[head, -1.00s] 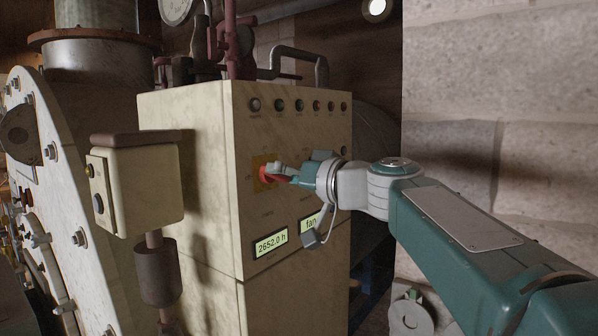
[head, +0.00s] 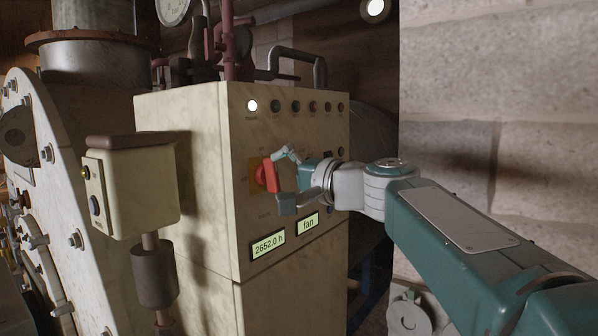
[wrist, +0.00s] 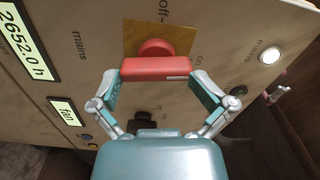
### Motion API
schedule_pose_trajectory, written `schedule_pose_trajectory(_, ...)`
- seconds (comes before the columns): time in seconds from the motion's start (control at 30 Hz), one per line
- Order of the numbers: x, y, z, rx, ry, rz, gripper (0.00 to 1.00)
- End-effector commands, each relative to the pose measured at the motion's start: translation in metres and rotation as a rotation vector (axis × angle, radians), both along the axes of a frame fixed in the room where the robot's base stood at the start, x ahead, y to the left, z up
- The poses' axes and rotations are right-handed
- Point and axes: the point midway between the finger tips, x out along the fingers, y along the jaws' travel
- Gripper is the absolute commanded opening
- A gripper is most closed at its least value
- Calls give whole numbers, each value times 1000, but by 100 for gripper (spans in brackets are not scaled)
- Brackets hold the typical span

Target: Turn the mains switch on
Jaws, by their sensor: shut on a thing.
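The mains switch is a red rotary handle (head: 270,176) on a yellow plate (head: 256,178) on the cream cabinet's front. Its bar now stands upright in the head view. In the wrist view the red bar (wrist: 155,68) lies across the picture, with "off", "on" and "mains" lettering around its plate. My gripper (head: 284,178) is at the switch, turned so one finger is above and one below the bar. In the wrist view my gripper (wrist: 157,88) has a finger at each end of the bar, shut on it. A white lamp (head: 252,106) at the panel's top left is lit.
The other lamps in the top row (head: 297,107) are dark. Two lit displays (head: 267,246) sit below the switch, reading "2652.0 h" and "fan". A cream box on a post (head: 140,185) stands left of the cabinet. A stone wall (head: 500,80) is at the right.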

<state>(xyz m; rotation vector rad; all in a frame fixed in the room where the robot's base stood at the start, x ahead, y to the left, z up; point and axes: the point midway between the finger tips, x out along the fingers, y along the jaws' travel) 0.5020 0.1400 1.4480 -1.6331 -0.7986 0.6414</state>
Motion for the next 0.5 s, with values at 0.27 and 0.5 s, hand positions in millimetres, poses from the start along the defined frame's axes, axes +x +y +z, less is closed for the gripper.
schedule_pose_trajectory(0.27, 3, 7, -1, 110, 133, 7, 49)
schedule_pose_trajectory(0.5, 3, 8, -1, 153, 188, 8, 49)
